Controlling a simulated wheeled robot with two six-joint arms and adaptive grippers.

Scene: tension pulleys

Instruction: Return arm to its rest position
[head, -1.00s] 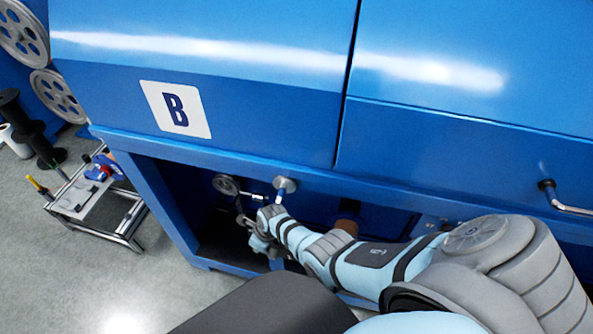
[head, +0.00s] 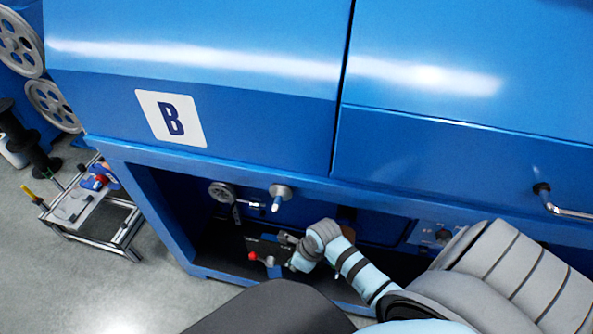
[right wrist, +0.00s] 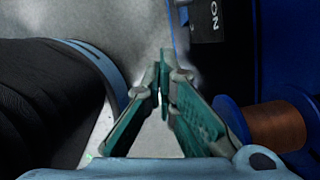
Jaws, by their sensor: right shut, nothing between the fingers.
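My right arm reaches in from the lower right of the head view, bent in front of the open bay of the blue machine (head: 235,108) marked B. In the right wrist view my right gripper (right wrist: 164,72) has its green fingers closed together at the tips with nothing between them. In the head view the gripper is small and partly hidden by the wrist. A grey pulley wheel (head: 222,191) and a round grey knob on a stub (head: 280,192) sit inside the bay, up and left of my wrist, apart from it. My left gripper is not in view.
A red knob (head: 253,256) shows low in the bay, left of my wrist. A copper-coloured spool with blue flanges (right wrist: 275,126) is close right of the gripper. A bent metal handle (head: 570,210) projects at the right. A small cart (head: 72,212) stands left on open floor.

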